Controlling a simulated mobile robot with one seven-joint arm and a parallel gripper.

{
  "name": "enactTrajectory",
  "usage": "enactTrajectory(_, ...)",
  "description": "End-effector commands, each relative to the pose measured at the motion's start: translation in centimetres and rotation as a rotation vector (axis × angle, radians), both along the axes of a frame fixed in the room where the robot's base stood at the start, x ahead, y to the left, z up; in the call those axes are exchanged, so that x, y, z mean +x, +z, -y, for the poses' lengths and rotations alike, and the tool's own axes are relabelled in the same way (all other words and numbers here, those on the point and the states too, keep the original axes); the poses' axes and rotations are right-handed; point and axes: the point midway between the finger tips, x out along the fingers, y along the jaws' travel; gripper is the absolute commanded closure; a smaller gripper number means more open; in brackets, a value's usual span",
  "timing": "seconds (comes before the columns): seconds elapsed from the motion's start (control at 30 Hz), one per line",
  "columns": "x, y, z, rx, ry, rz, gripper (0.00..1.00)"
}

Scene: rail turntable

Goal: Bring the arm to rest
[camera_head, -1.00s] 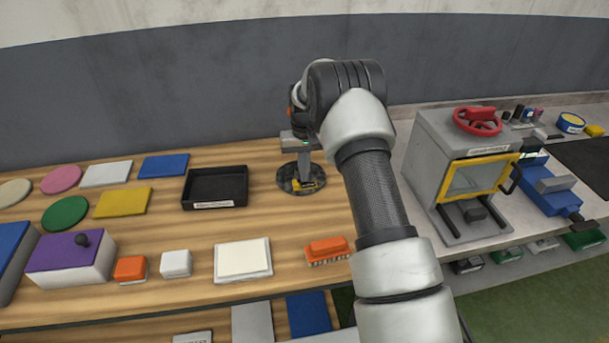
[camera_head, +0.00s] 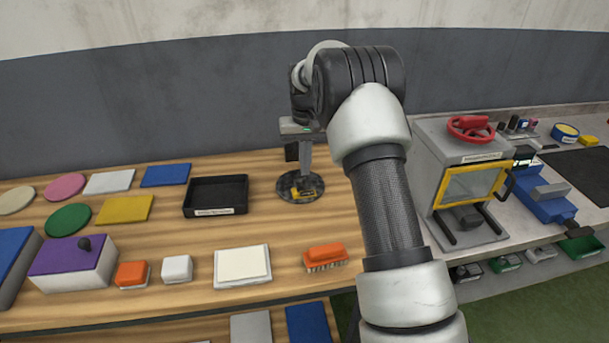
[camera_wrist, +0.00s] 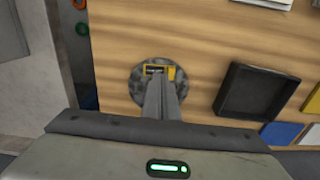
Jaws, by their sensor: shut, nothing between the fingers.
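My gripper (camera_head: 306,160) hangs from my raised arm in the head view, pointing down above the round dark turntable disc (camera_head: 290,190). In the wrist view its fingers (camera_wrist: 161,88) are together and hold nothing. They overlap the disc (camera_wrist: 137,92) in that picture. A small yellow and black piece (camera_head: 308,192) lies on the disc, and it also shows in the wrist view (camera_wrist: 152,70), partly hidden by the fingertips. I cannot tell the exact height of the fingertips above it.
A black tray (camera_head: 215,210) stands left of the disc. An orange brush (camera_head: 325,255) and a white block (camera_head: 242,277) lie at the bench front. A grey cabinet with a yellow-framed door (camera_head: 468,187) stands right of my arm. Bare wood (camera_head: 270,228) lies between.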

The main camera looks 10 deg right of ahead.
Motion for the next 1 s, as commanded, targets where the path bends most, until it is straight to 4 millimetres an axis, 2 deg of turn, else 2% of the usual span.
enactTrajectory(0.2, -0.2, 1.4, 0.0, 0.000, 0.000, 0.005, 1.00)
enactTrajectory(0.27, -0.6, 3.0, 0.0, 0.000, 0.001, 0.019, 1.00)
enactTrajectory(0.37, -2.2, 7.3, 0.0, 0.000, 0.004, 0.055, 1.00)
enactTrajectory(0.5, -6.6, 14.6, -0.1, 0.001, 0.010, 0.124, 1.00)
enactTrajectory(0.57, -8.9, 17.3, -0.1, 0.001, 0.013, 0.153, 1.00)
enactTrajectory(0.7, -14.9, 22.6, -0.2, 0.000, 0.021, 0.227, 1.00)
enactTrajectory(0.83, -20.8, 25.9, -0.2, -0.002, 0.027, 0.294, 1.00)
enactTrajectory(1.0, -28.7, 27.8, -0.3, -0.006, 0.036, 0.381, 1.00)
